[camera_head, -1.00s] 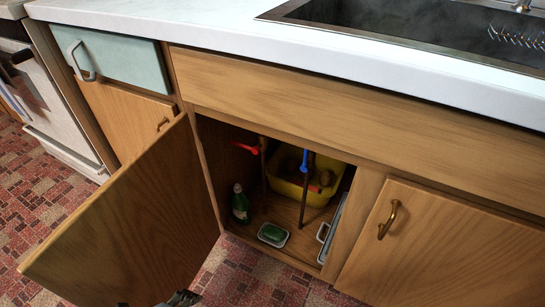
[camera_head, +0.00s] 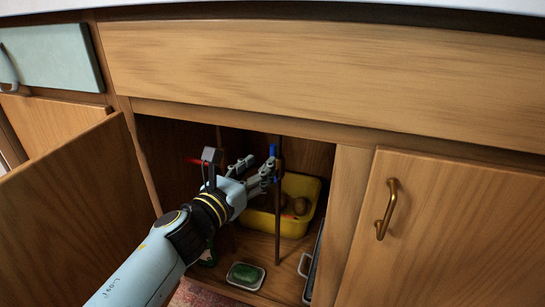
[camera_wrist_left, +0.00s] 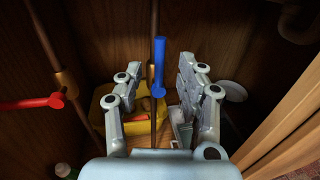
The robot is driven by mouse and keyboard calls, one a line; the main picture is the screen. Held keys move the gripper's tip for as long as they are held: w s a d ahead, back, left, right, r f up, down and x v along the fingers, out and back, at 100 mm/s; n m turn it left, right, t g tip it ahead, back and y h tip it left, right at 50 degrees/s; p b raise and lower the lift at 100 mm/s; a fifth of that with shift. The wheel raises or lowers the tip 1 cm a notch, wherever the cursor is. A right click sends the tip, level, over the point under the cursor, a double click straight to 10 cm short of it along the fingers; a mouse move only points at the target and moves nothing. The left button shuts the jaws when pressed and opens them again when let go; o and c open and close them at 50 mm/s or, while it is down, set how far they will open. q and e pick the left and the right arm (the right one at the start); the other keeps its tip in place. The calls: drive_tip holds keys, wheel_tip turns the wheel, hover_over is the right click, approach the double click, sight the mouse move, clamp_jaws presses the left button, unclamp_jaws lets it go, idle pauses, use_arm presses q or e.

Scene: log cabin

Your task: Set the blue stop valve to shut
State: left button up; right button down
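The blue stop valve (camera_head: 273,152) sits on a thin brown vertical pipe inside the open sink cabinet. In the left wrist view its blue lever (camera_wrist_left: 159,66) points upward, in line with the pipe. My left gripper (camera_head: 262,166) reaches into the cabinet and is open. In the left wrist view the blue lever shows between the two spread fingers (camera_wrist_left: 155,92), beyond their tips; I cannot tell whether anything touches. A red valve lever (camera_wrist_left: 32,103) on another pipe points sideways to the left. My right gripper is not in view.
A yellow tub (camera_head: 304,190) stands behind the pipe. A green soap in a dish (camera_head: 245,274) lies on the cabinet floor. The open door (camera_head: 80,215) is at the left, and the closed right door (camera_head: 445,235) has a brass handle.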

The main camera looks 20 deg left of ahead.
sight(273, 154)
use_arm(q)
drive_tip(key=x, duration=0.6)
drive_tip(key=shift+w+d+b, duration=0.15)
drive_tip(key=shift+w+b, duration=0.2)
drive_tip(key=shift+b, duration=0.05)
drive_tip(key=shift+c, duration=0.4)
clamp_jaws()
drive_tip(key=shift+f, duration=0.1)
drive_tip(key=shift+f, duration=0.1)
